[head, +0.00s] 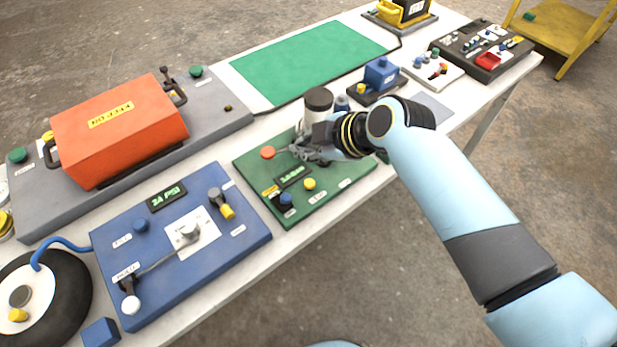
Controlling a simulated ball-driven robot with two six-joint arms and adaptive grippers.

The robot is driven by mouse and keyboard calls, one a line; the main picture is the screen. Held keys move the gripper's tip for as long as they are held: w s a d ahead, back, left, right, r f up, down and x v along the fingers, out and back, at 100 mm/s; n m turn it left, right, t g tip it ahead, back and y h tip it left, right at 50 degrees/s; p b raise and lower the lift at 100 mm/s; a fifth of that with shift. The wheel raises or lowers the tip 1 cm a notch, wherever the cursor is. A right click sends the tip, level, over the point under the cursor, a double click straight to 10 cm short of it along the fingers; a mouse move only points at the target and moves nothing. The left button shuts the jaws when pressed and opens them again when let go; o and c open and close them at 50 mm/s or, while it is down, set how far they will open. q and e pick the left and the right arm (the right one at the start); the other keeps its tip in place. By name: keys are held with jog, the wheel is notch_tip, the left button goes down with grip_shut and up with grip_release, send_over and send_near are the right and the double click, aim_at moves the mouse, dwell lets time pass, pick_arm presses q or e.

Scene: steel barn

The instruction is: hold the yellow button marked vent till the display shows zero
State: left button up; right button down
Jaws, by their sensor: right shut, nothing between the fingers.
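A green panel (335,184) lies on the table in the middle of the view. It carries a small dark display (292,176) with lit green characters too small to read surely. A round yellow button (309,184) sits just right of the display; the small labels nearby cannot be read. An orange-red button (268,152) is at the panel's left, and a blue knob (286,198) is near its front corner. My right gripper (297,151) is shut and empty over the panel's back part, behind the yellow button and apart from it. My left gripper is out of view.
A dark-topped cylinder (318,99) stands behind the gripper. Left of the green panel lies a blue panel (252,232) with a display reading 34 PSI (166,197). An orange case (120,130) is at back left. A green mat (310,60) lies behind.

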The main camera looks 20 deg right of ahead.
jog(key=shift+d+f, duration=0.1)
jog(key=b, duration=0.7)
send_over(308, 185)
notch_tip(308, 185, down, 8)
jog(key=shift+r, duration=0.25)
jog(key=shift+f+b, duration=0.5)
jog(key=shift+f, duration=0.15)
jog(key=shift+f, duration=0.1)
dwell(0.4)
jog(key=shift+f+b, duration=0.25)
jog(key=shift+b, duration=0.05)
jog(key=shift+f+b, duration=0.4)
jog(key=shift+f, duration=0.1)
dwell(0.6)
dwell(1.9)
jog(key=shift+r+p, duration=0.9)
